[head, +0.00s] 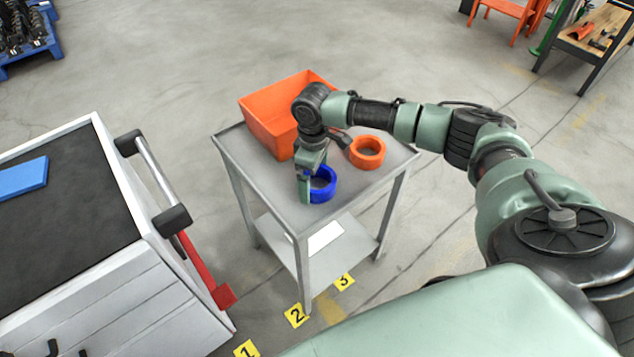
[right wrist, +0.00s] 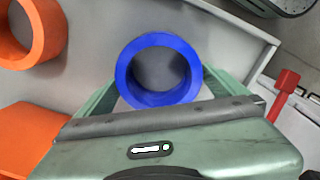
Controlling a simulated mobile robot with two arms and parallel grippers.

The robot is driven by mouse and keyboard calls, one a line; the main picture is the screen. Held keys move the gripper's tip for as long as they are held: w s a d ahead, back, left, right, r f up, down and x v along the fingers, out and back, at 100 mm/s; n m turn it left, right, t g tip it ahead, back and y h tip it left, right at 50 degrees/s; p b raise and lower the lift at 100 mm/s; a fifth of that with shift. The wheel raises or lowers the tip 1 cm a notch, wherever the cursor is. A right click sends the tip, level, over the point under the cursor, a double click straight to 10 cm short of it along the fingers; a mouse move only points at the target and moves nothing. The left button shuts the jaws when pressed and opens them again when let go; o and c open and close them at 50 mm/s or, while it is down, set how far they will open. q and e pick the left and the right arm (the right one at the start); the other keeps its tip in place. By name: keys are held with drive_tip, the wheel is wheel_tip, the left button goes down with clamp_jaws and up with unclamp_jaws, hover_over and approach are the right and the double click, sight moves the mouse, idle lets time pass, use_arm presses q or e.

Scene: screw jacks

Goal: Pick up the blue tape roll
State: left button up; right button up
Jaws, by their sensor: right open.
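The blue tape roll (head: 323,185) lies flat on the small grey metal table (head: 372,190), near its front edge. My right gripper (head: 308,190) is right at the roll, coming down from above, and covers the roll's left part in the head view. In the right wrist view the blue roll (right wrist: 160,70) shows between the two green fingers (right wrist: 160,90), one on each side of it. The gripper is open; whether the fingers touch the roll is hard to tell. My left gripper is in neither view.
An orange tape roll (head: 367,152) lies on the table behind and right of the blue one. An orange bin (head: 270,125) stands at the table's back left. A workbench with a dark top (head: 70,215) and red-handled cart (head: 205,270) stands left.

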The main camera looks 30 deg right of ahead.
drive_tip(key=c, duration=1.5)
